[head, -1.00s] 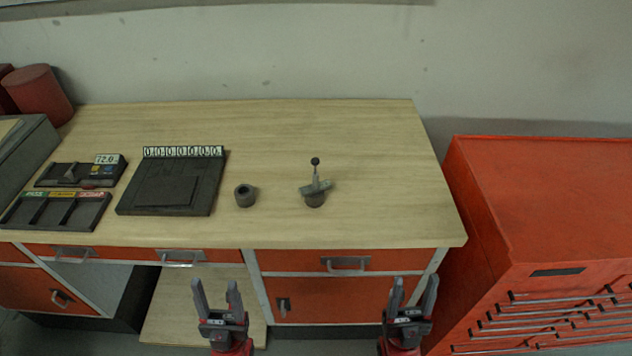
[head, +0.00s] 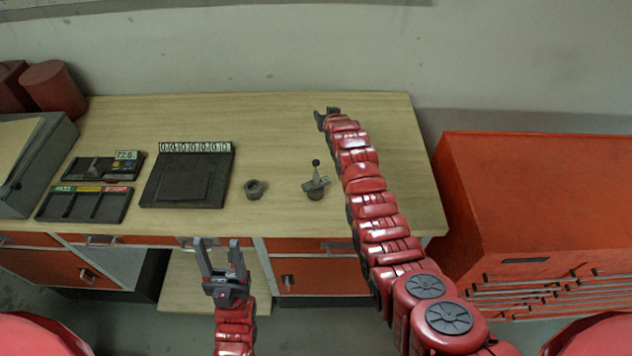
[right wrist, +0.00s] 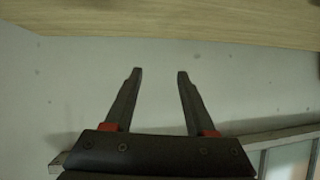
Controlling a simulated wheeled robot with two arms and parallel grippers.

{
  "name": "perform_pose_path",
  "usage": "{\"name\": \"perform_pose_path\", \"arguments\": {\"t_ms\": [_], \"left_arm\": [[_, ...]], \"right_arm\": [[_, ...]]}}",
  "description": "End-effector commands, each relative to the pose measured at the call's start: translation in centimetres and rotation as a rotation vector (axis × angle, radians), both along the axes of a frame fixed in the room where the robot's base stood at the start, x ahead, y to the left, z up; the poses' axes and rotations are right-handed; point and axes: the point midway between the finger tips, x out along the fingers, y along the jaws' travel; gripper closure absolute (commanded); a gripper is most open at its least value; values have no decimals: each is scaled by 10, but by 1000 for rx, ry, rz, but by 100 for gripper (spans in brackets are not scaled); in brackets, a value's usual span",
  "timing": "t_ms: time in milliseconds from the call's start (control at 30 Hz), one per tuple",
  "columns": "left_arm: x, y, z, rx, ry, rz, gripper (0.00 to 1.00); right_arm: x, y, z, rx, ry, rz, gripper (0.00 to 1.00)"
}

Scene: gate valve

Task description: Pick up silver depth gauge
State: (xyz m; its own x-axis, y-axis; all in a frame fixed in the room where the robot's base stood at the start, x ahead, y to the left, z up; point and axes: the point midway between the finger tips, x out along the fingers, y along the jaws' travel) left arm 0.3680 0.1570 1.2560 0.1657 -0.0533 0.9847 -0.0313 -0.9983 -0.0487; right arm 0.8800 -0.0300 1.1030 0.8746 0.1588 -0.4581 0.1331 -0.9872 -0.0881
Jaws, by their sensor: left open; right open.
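The silver depth gauge (head: 316,184) stands upright on the wooden bench top, with a dark ball on its stem and a dark round base under it. My right arm reaches over the bench to the right of it. My right gripper (head: 326,112) is beyond the gauge, near the back of the bench. In the right wrist view my right gripper (right wrist: 160,72) is open and empty, facing the wall, and the gauge does not show. My left gripper (head: 222,250) is open and empty in front of the bench's front edge, lower left of the gauge.
A dark ring-shaped part (head: 254,189) stands left of the gauge. A dark square plate with number tiles (head: 187,178) and a tray with coloured labels (head: 86,204) are further left. A red tool cabinet (head: 540,190) stands right of the bench. The bench's back middle is clear.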

Motion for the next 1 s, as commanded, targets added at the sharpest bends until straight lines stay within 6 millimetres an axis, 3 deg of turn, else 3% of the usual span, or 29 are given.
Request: {"name": "perform_pose_path", "arguments": {"t_ms": [67, 167, 400, 500, 600, 733, 1000], "left_arm": [[0, 0, 0, 0, 0, 0, 44], [0, 0, 0, 0, 0, 0, 44], [0, 0, 0, 0, 0, 0, 44], [0, 0, 0, 0, 0, 0, 44], [0, 0, -1, 0, 0, 0, 44], [0, 0, -13, 0, 0, 0, 44], [0, 0, -65, 0, 0, 0, 44]], "right_arm": [[-2, 15, 12, -22, 158, 15, 44], [-24, 29, 23, -61, 384, 29, 44], [-120, 41, 80, -165, 856, 47, 44], [-153, 39, 101, -198, 980, 47, 44], [-172, 38, 114, -216, 1048, 47, 44], [-181, 37, 106, -225, 1078, 47, 44], [-180, 36, 52, -225, 1076, 46, 44]]}}
